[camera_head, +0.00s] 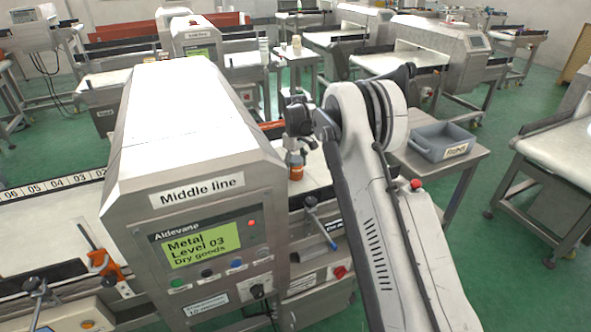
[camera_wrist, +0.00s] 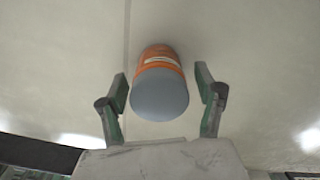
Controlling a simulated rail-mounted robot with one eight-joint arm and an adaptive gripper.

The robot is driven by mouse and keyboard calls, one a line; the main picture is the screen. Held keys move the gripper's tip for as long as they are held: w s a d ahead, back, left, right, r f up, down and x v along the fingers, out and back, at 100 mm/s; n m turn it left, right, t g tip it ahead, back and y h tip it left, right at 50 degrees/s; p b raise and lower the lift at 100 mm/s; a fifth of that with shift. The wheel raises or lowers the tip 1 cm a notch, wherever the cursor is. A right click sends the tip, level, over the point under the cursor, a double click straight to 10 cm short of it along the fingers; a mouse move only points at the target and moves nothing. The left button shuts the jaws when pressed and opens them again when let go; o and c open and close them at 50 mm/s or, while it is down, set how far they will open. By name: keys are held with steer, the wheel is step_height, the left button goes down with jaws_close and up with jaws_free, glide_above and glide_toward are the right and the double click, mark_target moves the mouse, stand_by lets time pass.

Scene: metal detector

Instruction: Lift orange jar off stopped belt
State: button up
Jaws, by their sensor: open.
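The orange jar (camera_head: 295,172) stands on the pale belt (camera_head: 318,165) just right of the metal detector housing in the head view. In the wrist view the jar (camera_wrist: 158,72) shows its grey lid toward the camera and its orange side with a label beyond. My gripper (camera_wrist: 162,84) is open, with one finger on each side of the jar and a visible gap on both sides. In the head view my gripper (camera_head: 296,152) is directly above the jar, and its fingers are partly hard to make out.
The metal detector (camera_head: 190,130) labelled "Middle line" stands close left of the jar. A grey bin (camera_head: 441,141) sits on a side table at right. A blue-handled lever (camera_head: 322,228) stands at the belt's near edge. Other machines fill the back.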

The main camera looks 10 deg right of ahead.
steer(key=shift+f, duration=0.65)
steer(key=c, duration=1.3)
